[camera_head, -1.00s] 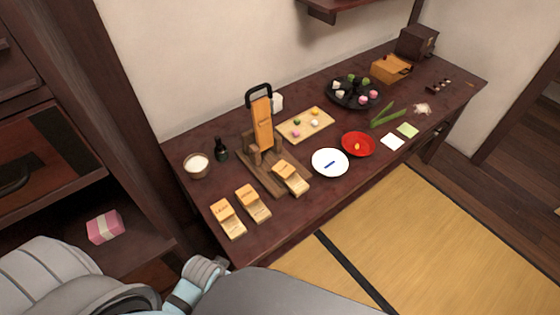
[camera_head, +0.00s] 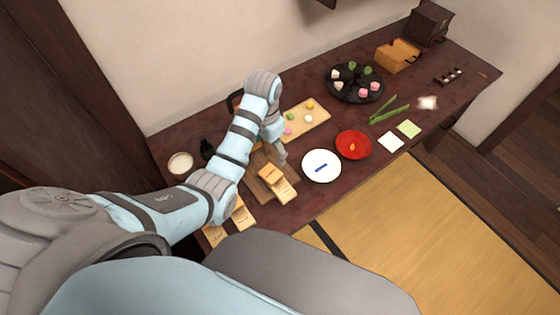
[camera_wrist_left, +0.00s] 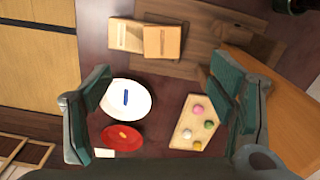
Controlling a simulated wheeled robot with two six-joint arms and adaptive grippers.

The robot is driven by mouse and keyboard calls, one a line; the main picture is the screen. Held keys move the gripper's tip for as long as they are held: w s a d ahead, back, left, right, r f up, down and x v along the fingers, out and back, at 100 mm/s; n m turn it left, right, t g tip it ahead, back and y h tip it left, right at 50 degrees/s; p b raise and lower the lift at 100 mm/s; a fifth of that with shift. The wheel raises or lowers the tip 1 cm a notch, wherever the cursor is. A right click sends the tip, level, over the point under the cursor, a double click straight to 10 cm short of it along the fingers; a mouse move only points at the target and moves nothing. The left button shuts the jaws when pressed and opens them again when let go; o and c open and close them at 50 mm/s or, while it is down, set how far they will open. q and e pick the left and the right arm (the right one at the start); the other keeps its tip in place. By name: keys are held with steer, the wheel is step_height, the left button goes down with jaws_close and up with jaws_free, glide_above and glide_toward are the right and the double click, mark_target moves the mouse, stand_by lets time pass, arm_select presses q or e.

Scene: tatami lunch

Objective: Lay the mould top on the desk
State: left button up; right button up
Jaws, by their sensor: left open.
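In the left wrist view the mould top (camera_wrist_left: 162,41) and paler piece (camera_wrist_left: 126,35) lie near the top. My left gripper (camera_head: 279,152) is over the desk beside them, its fingers partly hidden by the arm. In the left wrist view it (camera_wrist_left: 162,75) is spread open, with nothing between its fingers. The mould top lies beyond the fingertips, apart from them. The desk (camera_head: 315,207) is dark reddish wood. My right gripper is not in view.
The press's tall orange lever (camera_wrist_left: 285,110) stands close to the right finger. A white plate (camera_head: 321,166), red dish (camera_head: 353,145) and sweets board (camera_head: 318,115) are nearby. More pale moulds (camera_head: 242,214) lie at the front left. Bare desk shows between the plate and the front edge.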

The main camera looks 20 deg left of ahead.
arm_select(q)
step_height(320, 180, down, 2)
steer(key=w, duration=0.1)
steer(key=b, duration=0.2)
glide_above(270, 173)
steer(key=f, duration=0.3)
steer(key=s+f, duration=0.1)
steer(key=f, duration=0.1)
steer(key=shift+d+f, duration=0.25)
steer(key=shift+d, duration=0.05)
steer(key=f+b, duration=0.1)
steer(key=f, duration=0.2)
steer(key=w+f+b, duration=0.1)
steer(key=f, duration=0.2)
steer(key=shift+w+a+f, duration=0.1)
steer(key=shift+a, duration=0.05)
steer(key=shift+c, duration=0.2)
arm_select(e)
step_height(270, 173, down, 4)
arm_select(q)
steer(key=c, duration=1.2)
steer(key=shift+r, duration=0.25)
